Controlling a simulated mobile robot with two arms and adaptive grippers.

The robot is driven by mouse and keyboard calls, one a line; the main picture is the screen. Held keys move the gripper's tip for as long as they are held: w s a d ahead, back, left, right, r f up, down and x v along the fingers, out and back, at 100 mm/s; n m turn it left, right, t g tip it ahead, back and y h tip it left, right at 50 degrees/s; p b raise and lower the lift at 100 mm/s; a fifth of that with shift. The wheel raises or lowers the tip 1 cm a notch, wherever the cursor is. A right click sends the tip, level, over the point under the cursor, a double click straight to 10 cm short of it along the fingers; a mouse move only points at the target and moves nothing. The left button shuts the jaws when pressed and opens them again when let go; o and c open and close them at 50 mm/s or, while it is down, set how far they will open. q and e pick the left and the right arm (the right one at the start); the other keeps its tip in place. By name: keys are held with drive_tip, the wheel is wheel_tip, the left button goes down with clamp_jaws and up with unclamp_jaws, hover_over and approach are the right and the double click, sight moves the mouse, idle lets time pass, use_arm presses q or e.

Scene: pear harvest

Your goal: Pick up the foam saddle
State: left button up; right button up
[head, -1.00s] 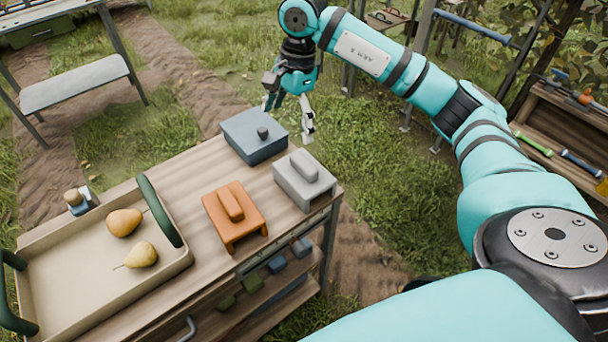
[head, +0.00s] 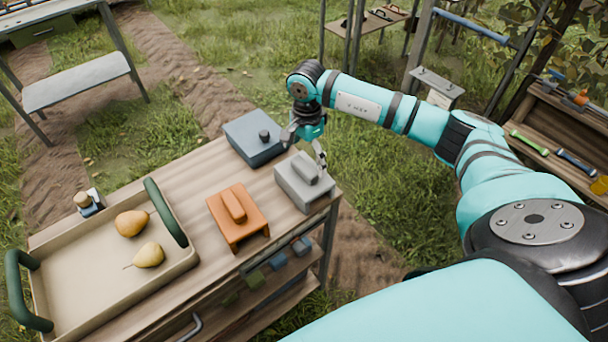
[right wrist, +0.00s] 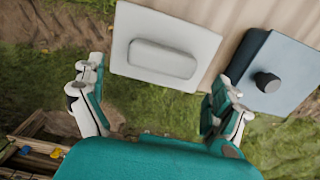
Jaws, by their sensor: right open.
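A pale grey saddle (head: 297,194) with a rounded grip bar on top sits at the table's right end; it also shows in the right wrist view (right wrist: 193,78). An orange saddle (head: 225,228) of like shape stands to its left. I cannot tell from the pictures which of them is foam. My right gripper (head: 304,152) is open and empty, pointing down by the grey saddle's far edge. In the right wrist view its fingers (right wrist: 160,88) are spread wide, with the grey saddle ahead of them and apart from them. My left gripper is not in view.
A blue-grey box (head: 247,150) with a dark knob stands close beside the right gripper. A beige tray (head: 90,292) with green handles holds two pears. The wooden table (head: 185,190) has a lower shelf with small blocks. Grass lies beyond the table's right end.

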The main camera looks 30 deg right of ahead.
sight(304, 165)
drive_tip(key=f+p, duration=0.2)
drive_tip(key=f, duration=0.1)
drive_tip(key=shift+w+a+f, duration=0.1)
drive_tip(key=shift+a+f, duration=0.2)
drive_tip(key=shift+a, duration=0.05)
drive_tip(key=shift+f, duration=0.55)
drive_tip(key=c, duration=1)
